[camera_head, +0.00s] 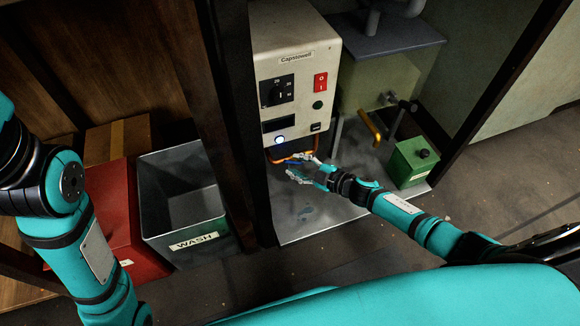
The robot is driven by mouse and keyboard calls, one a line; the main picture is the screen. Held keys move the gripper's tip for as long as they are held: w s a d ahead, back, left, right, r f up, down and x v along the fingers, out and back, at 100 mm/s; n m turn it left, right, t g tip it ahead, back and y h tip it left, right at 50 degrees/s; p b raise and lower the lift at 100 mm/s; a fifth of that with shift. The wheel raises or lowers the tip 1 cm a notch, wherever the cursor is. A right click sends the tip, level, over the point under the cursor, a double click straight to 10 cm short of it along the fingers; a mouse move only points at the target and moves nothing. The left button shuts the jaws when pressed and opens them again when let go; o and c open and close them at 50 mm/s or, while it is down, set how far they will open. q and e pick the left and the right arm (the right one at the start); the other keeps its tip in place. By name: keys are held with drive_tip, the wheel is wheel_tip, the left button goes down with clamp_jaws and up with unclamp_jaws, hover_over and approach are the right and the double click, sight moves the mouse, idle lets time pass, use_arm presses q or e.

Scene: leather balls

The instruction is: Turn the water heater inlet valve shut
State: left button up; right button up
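The white water heater (294,58) labelled Capstowell stands at top centre, with a dark dial, a red switch and a glowing round light on its front. Below its lower edge runs an orange, copper-like pipe (278,158). A small blue part (291,161) sits by the pipe; it may be the inlet valve's handle, but it is too small to be sure. My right gripper (297,167) is just under the heater beside the blue part. Its fingers are spread apart, and I cannot tell if they touch it. My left arm shows at the left, but its gripper is out of the picture.
A grey bin marked WASH (188,196) and a red box (113,218) stand at the left. A dark post (232,120) separates them from the heater. A green tank (388,82), a yellow handle (371,126) and a green box (412,161) are at the right.

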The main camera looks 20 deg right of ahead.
sight(292, 163)
drive_tip(key=shift+b+x, duration=0.6)
drive_tip(key=shift+x, duration=1.1)
clamp_jaws()
